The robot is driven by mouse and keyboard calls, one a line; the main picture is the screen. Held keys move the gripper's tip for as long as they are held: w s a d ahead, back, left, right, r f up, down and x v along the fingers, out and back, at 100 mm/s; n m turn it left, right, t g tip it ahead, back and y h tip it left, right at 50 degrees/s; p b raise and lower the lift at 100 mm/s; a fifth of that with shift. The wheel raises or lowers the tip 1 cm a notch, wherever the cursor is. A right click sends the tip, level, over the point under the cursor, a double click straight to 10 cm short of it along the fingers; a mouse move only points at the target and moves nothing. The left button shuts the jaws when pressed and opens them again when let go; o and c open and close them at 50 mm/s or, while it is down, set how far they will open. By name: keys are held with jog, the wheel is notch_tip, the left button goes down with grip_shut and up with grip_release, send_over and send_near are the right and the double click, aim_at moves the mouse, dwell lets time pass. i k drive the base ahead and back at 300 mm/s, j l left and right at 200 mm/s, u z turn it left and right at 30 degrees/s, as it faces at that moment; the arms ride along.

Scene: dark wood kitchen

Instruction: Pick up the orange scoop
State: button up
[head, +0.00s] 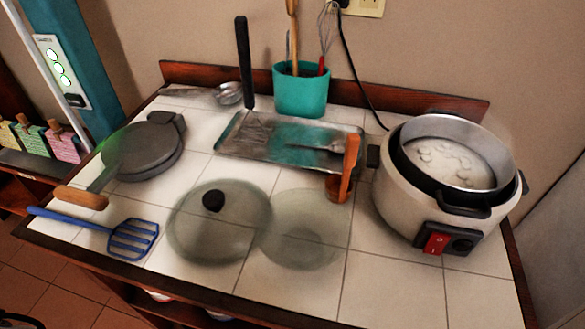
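The orange scoop (350,165) is on the white tiled counter (395,285), right of centre. Its flat orange handle points up and its darker orange-brown lower part is near the counter, by the right front corner of a metal tray. Whether it touches the tray or leans on it I cannot tell. My gripper is not in view.
A rice cooker (400,195) stands close to the scoop's right. A glass lid (235,245) and glass bowl (300,255) lie in front. The metal tray (240,150) is behind, with a teal utensil pot (300,95).

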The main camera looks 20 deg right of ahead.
aim_at(344, 166)
jog(key=k+j+z, duration=0.1)
jog(key=k+z, duration=0.35)
jog(key=z, duration=0.3)
jog(key=k+z, duration=0.35)
jog(key=i, duration=0.1)
